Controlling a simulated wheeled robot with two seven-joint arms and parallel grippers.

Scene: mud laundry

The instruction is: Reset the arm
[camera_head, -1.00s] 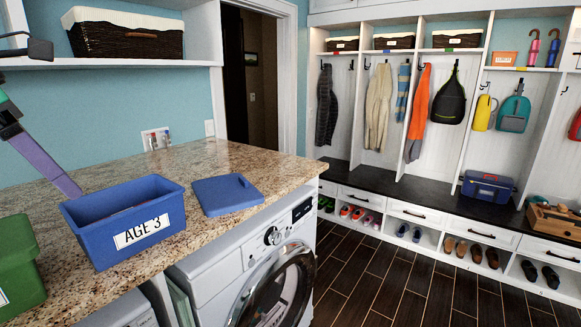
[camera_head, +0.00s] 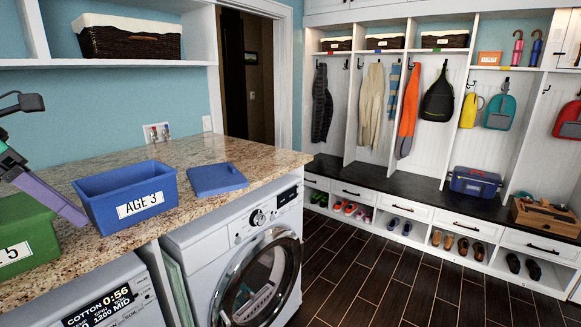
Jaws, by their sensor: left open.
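My left gripper (camera_head: 45,155) is at the left edge, over the counter. A dark pad on a thin bracket and a teal and purple bar show of it. It is open, with nothing seen between its parts. The purple bar slants down in front of a green bin (camera_head: 25,215) and ends beside the left side of a blue bin (camera_head: 118,182) labelled "AGE 3". Whether it touches the blue bin I cannot tell. My right gripper is not in view.
A blue lid (camera_head: 217,179) lies on the granite counter (camera_head: 185,153) right of the blue bin. A shelf with a dark basket (camera_head: 126,40) hangs above. Front-loading machines stand beneath, one with a round door (camera_head: 255,285). Open tiled floor (camera_head: 365,265) lies at right, before the cubbies.

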